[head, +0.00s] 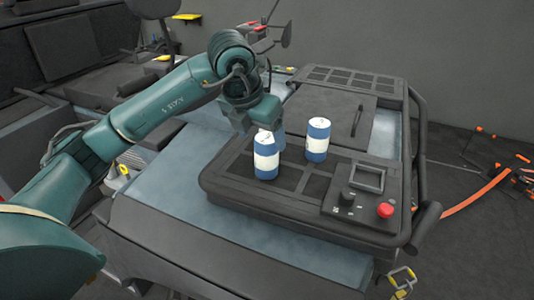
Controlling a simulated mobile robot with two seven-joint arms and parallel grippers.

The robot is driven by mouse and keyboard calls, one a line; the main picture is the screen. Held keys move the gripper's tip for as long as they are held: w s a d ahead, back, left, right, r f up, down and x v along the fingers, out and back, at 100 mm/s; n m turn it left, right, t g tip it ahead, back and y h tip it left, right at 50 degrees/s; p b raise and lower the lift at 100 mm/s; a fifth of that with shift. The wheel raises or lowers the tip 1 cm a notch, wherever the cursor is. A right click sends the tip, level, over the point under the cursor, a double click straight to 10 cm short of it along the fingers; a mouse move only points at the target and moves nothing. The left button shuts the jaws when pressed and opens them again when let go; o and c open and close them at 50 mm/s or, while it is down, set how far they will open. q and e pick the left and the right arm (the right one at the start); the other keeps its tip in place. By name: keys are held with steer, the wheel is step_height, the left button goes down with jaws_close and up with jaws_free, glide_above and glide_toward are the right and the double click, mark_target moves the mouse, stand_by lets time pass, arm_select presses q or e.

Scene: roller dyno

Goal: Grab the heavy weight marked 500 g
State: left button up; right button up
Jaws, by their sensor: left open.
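Two blue and white cylinders stand upright on the dark panel of the dyno unit. The nearer cylinder (265,163) is on the left, and the other cylinder (318,141) is a little farther back to its right. Any marking on them is too small to read, so I cannot tell which is 500 g. My left gripper (263,128) is open and points down at the nearer cylinder, just behind or above its top. I cannot tell whether it touches it. My right gripper is not in view.
The dyno unit (232,196) has a red button (385,210), a black knob (347,197) and a small screen frame (367,177) at its front right. A dark rail (421,150) runs along its right side. An orange hose (475,195) lies on the floor to the right.

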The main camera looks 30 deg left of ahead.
mark_target(267, 149)
arm_select(q)
steer(key=p+x, duration=0.1)
steer(key=x, duration=0.5)
steer(key=shift+w+f+p, duration=0.15)
steer(key=shift+w+p, duration=0.05)
steer(key=shift+p, duration=0.1)
steer(key=c, duration=1.4)
